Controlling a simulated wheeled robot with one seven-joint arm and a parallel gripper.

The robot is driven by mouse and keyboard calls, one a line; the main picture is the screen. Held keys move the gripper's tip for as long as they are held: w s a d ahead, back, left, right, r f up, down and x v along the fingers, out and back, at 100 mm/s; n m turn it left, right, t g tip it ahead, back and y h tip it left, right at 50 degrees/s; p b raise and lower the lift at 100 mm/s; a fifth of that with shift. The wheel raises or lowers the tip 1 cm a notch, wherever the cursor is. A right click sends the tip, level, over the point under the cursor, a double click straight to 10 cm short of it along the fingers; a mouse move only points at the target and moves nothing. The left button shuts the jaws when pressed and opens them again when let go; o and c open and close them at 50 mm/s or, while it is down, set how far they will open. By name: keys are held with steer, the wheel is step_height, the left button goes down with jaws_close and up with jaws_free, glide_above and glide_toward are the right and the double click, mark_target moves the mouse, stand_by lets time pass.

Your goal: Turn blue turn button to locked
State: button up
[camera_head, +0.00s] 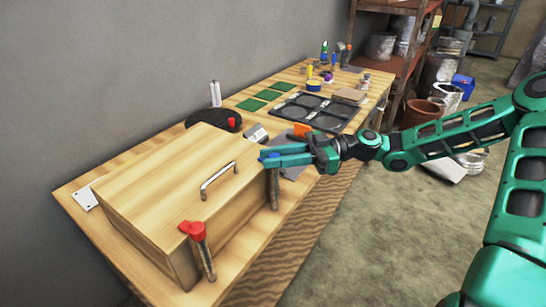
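The wooden box (165,185) with a metal handle (218,180) stands on the near part of the workbench. A blue turn button (271,156) sits on top of a dark post (274,188) at the box's right front corner. It is mostly hidden by my gripper. My gripper (265,156) reaches in from the right, its teal fingers pointing left at the blue button. The fingers are close together; whether they grip the button cannot be told. A red turn button (192,229) sits on a similar post (206,257) at the near front corner.
A dark round plate with a red-topped item (232,123) stands behind the box. Black trays (310,113), green boards (268,95), an orange block (302,131) and small tools lie farther along the bench (75,192). Open floor (400,230) lies in front.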

steer(key=o, duration=0.4)
steer(key=shift+w+d, duration=0.1)
steer(key=shift+w, duration=0.2)
steer(key=shift+s, duration=0.1)
steer(key=w+d, duration=0.1)
steer(key=d, duration=0.9)
steer(key=shift+w+d, duration=0.3)
steer(key=shift+d, duration=0.05)
steer(key=shift+f, duration=0.1)
